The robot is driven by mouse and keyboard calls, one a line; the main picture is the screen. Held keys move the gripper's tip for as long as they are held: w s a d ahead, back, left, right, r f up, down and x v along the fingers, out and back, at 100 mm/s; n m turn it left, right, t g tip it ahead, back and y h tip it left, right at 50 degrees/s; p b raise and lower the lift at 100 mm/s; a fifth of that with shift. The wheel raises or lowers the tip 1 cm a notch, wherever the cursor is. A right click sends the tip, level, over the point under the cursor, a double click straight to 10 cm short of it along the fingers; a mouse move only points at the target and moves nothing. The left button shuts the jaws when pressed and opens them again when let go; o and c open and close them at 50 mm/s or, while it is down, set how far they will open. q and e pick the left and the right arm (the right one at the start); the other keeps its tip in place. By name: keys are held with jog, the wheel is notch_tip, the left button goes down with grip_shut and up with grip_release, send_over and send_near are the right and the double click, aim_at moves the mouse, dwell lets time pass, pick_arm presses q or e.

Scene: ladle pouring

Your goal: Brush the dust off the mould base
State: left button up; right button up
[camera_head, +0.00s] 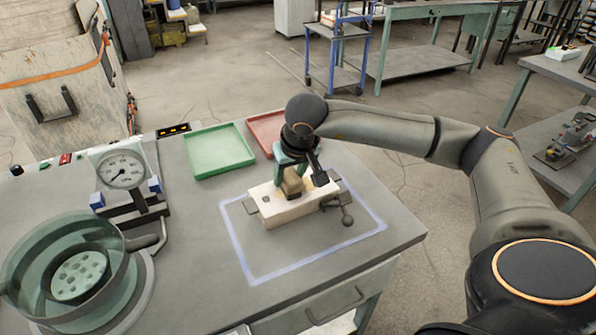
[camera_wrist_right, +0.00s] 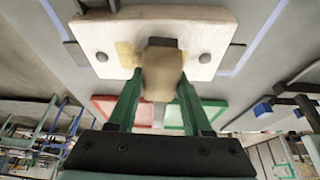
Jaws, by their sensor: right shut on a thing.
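The mould base (camera_head: 277,212) is a cream block lying inside the blue outlined rectangle on the bench; it also shows in the right wrist view (camera_wrist_right: 212,25). It has dark round studs on top. A yellowish dust patch (camera_wrist_right: 127,53) shows on it beside the brush. My right gripper (camera_head: 291,173) is above the block, its green fingers shut on a tan brush (camera_wrist_right: 161,75). The brush's dark end is over or against the top of the block; contact cannot be told. My left gripper is not in view.
A green tray (camera_head: 218,151) and a red tray (camera_head: 265,131) lie behind the block. A dial scale (camera_head: 122,170) and a large round sieve or pan (camera_head: 75,265) stand at the left. A dark ball-ended part (camera_head: 347,220) is at the block's right. Bare bench lies in front.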

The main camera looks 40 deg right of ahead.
aim_at(307, 175)
jog(key=shift+w+a, duration=0.1)
jog(key=shift+a, duration=0.55)
jog(key=shift+w+a+f, duration=0.1)
jog(key=shift+a+f, duration=0.05)
jog(key=shift+a, duration=0.6)
jog(key=shift+w+a+f, duration=0.1)
jog(key=shift+a, duration=0.6)
jog(key=shift+w+r, duration=0.1)
jog(key=shift+w, duration=0.3)
jog(key=shift+s+d+r+b, duration=0.15)
jog(key=shift+d+b, duration=0.15)
jog(key=shift+d, duration=0.6)
jog(key=shift+s+d+f+b, duration=0.1)
jog(key=shift+d+b, duration=0.15)
jog(key=shift+d, duration=0.6)
jog(key=shift+s+d+b, duration=0.15)
jog(key=shift+d+b, duration=0.05)
jog(key=shift+d, duration=0.55)
jog(key=shift+s+d+b, duration=0.15)
jog(key=shift+d, duration=0.55)
jog(key=shift+s+d, duration=0.2)
jog(key=shift+d, duration=0.75)
jog(key=shift+s+d, duration=0.15)
jog(key=shift+d, duration=0.75)
notch_tip(307, 175, up, 6)
jog(key=p, duration=0.4)
jog(key=shift+p, duration=0.35)
